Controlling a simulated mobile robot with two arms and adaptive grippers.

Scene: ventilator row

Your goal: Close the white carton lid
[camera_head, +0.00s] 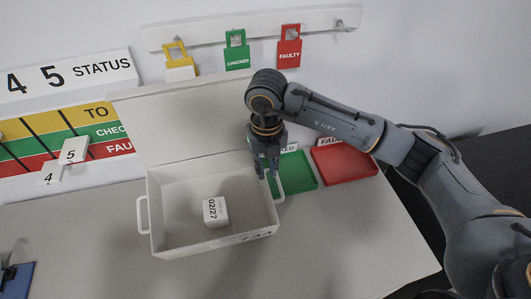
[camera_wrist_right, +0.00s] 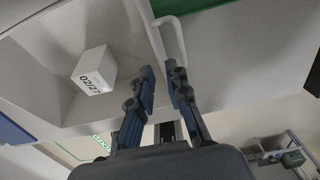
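The white carton (camera_head: 163,232) stands open on the table, with a small white box marked 02/27 (camera_head: 216,211) inside. Its lid (camera_head: 185,122) is raised at the back and leans away from the opening. My right gripper (camera_head: 266,172) points down at the carton's right wall, by the side handle (camera_head: 279,187). In the right wrist view my right gripper (camera_wrist_right: 163,80) has its fingers a little apart, with nothing seen held between them. The handle (camera_wrist_right: 172,38) lies just beyond the fingertips. A dark part at the left edge of the head view may be my left gripper; its fingers cannot be made out.
A green tray (camera_head: 298,171) and a red tray (camera_head: 345,160) lie right of the carton. Yellow, green (camera_head: 237,50) and red (camera_head: 289,46) tags hang on a wall rail. A status board (camera_head: 70,75) stands at the left. The table's front right is clear.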

